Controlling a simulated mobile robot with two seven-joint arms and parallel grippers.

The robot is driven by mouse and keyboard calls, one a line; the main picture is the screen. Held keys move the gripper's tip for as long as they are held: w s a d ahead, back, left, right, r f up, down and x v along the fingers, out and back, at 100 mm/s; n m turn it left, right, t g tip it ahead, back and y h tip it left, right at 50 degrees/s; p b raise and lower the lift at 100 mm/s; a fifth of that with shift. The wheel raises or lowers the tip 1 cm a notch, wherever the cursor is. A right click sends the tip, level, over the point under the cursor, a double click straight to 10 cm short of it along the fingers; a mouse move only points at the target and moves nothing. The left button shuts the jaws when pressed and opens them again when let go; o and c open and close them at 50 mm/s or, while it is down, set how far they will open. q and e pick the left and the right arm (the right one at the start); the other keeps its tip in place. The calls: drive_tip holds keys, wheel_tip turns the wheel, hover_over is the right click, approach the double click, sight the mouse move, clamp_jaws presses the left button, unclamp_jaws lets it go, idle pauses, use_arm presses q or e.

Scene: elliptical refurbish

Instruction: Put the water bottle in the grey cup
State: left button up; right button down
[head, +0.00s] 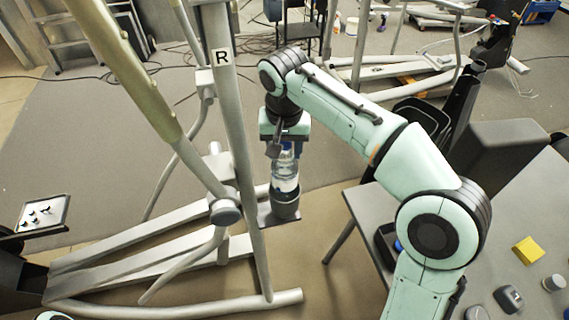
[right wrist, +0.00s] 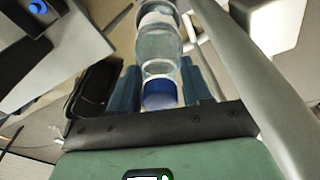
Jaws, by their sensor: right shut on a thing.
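My right gripper (head: 284,140) points down and is shut on the upper part of a clear water bottle (head: 285,172). The bottle hangs upright. In the right wrist view the bottle (right wrist: 160,42) runs away from the gripper, with its blue cap (right wrist: 160,94) between the fingers. The grey cup (head: 286,208) is right under the bottle in the head view, by the elliptical's upright. The bottle's lower end meets the cup's rim in the picture; I cannot tell how deep inside it is. My left gripper is not in view.
The elliptical's grey post marked R (head: 222,100) stands close left of the gripper. A grey table (head: 520,215) at right holds a yellow block (head: 528,250) and small grey items. A small panel (head: 42,214) is at left.

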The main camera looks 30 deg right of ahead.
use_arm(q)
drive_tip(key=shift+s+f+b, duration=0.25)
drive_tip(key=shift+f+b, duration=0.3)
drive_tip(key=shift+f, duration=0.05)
use_arm(e)
drive_tip(key=shift+f, duration=2.1)
drive_tip(key=shift+w, duration=0.1)
drive_tip(key=shift+f, duration=0.2)
drive_tip(key=shift+c, duration=2.4)
unclamp_jaws()
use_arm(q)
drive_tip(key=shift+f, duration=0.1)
use_arm(e)
drive_tip(key=shift+r, duration=0.15)
drive_tip(key=r+p, duration=0.1)
drive_tip(key=r, duration=0.3)
drive_tip(key=s+r+p, duration=0.1)
drive_tip(key=r, duration=0.3)
drive_tip(key=r+p, duration=0.1)
drive_tip(key=r, duration=0.3)
drive_tip(key=shift+s+a, duration=0.15)
drive_tip(key=shift+a, duration=0.25)
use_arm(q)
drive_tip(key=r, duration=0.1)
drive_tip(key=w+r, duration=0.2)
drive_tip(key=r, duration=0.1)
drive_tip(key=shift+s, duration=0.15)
use_arm(e)
drive_tip(key=shift+f, duration=0.1)
